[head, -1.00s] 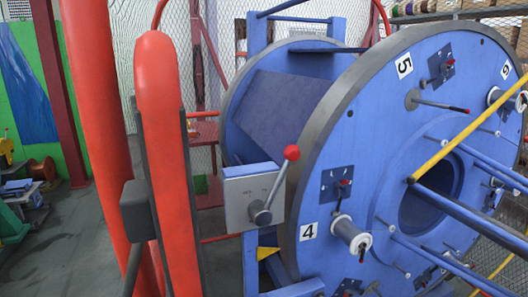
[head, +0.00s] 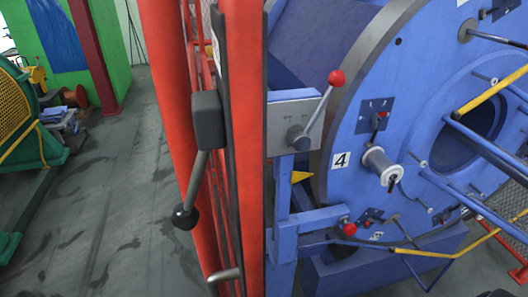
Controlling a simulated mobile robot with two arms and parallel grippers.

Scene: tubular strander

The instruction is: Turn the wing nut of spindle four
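The number 4 label (head: 340,160) is on the blue disc face (head: 425,75). Just right of it, the spindle four bobbin (head: 378,161), pale grey, sticks out toward me.
A red post (head: 251,150) and a gate lever (head: 196,165) with a black knob stand left of the disc. A grey box (head: 294,122) with a red-knobbed lever is beside the disc. Yellow and blue bars (head: 497,92) cross at right. Floor (head: 120,190) is clear at left.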

